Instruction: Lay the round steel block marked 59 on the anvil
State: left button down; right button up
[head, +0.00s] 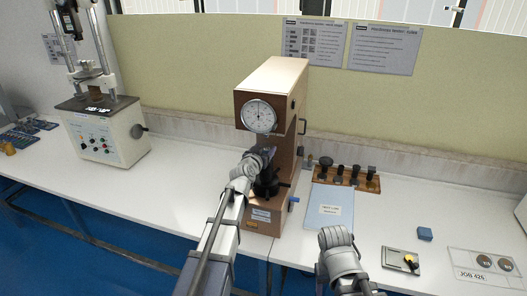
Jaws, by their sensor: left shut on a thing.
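The hardness tester (270,82) is brown with a round dial, at the middle of the head view. Its dark anvil and screw (267,186) stand in the gap below the dial. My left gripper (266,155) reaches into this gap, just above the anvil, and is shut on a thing. The round steel block is mostly hidden by the gripper; its mark cannot be read. Whether it touches the anvil cannot be told. My right arm's wrist shows low, right of centre; its gripper fingers are not visible.
A blue-grey folder (330,207) lies right of the tester, before a wooden rack (345,180) of dark-topped parts. A small case (401,261), a blue block (425,234) and a clear plate with round discs (483,264) lie right. Another tester (105,130) stands left. White bench between is clear.

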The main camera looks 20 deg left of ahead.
pick_arm(q)
jog(key=shift+f, duration=0.15)
dwell(0.7)
grip_release()
jog(key=shift+c, duration=0.8)
jog(key=shift+s, duration=0.1)
jog(key=s, duration=0.7)
jog(key=shift+r, duration=0.2)
